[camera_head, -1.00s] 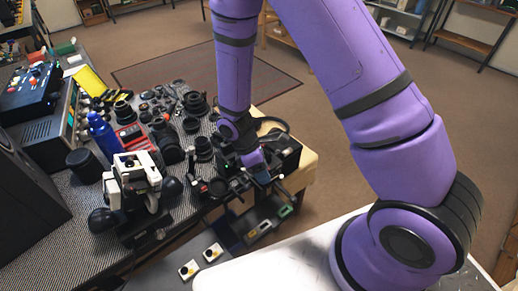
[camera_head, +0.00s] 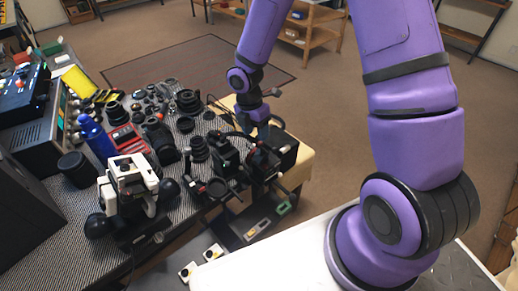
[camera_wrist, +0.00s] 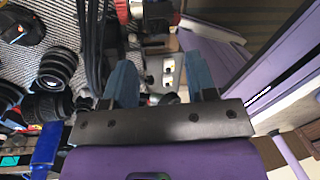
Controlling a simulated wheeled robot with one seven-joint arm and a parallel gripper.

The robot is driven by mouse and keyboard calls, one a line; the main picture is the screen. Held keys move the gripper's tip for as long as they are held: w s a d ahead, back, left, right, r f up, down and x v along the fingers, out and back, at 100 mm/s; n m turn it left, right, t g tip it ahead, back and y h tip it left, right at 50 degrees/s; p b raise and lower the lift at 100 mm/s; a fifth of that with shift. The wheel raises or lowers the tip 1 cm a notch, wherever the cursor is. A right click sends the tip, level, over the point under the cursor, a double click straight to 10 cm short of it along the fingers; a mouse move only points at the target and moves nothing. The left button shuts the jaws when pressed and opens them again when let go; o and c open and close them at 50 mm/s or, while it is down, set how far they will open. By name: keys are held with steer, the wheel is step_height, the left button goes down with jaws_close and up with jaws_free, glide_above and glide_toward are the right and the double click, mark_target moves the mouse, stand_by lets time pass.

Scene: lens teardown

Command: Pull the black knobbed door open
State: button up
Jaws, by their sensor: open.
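A small black box (camera_head: 287,148) stands at the right end of the bench. Dark upright parts are crowded at its front and left, and I cannot pick out the black door or its knob for certain among them. My gripper (camera_head: 262,131) is over the bench beside this box, at its far left, with its tips partly lost against dark gear. In the wrist view my gripper (camera_wrist: 161,65) shows two blue fingers spread apart with nothing held between them. Pale and dark items lie beyond the gap.
A white and black device (camera_head: 128,185), a blue bottle (camera_head: 96,138) and many lenses (camera_head: 188,101) crowd the bench to the left. A low dark tray (camera_head: 243,228) lies in front. A pale bench top (camera_head: 290,250) fills the near right. Floor beyond the bench is open.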

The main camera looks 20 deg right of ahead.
mark_target(259, 150)
steer(key=f, duration=0.2)
steer(key=s+f, duration=0.1)
steer(key=f, duration=0.4)
steer(key=shift+s+d+f, duration=0.15)
steer(key=shift+d+f, duration=0.1)
steer(key=shift+d, duration=0.1)
steer(key=c, duration=0.7)
steer(key=shift+o, duration=0.2)
steer(key=shift+a, duration=0.15)
steer(key=shift+s+a+t+h, duration=0.15)
steer(key=shift+a+t+h, duration=0.25)
steer(key=shift+h, duration=0.5)
steer(key=shift+s+a+f+t+h, duration=0.15)
steer(key=shift+a+h, duration=0.2)
steer(key=shift+h, duration=0.25)
steer(key=shift+s+a+r+t+h, duration=0.15)
steer(key=shift+a+h, duration=0.15)
steer(key=shift+h, duration=0.3)
steer(key=shift+s+a+f+m+t+h, duration=0.1)
steer(key=shift+a+f+m+t+h, duration=0.2)
steer(key=shift+h, duration=0.65)
steer(key=shift+s+a+f+m+t+h, duration=0.1)
steer(key=shift+a+f+h, duration=0.3)
steer(key=shift+h, duration=0.55)
steer(key=shift+a+r, duration=0.1)
steer(key=shift+a, duration=0.05)
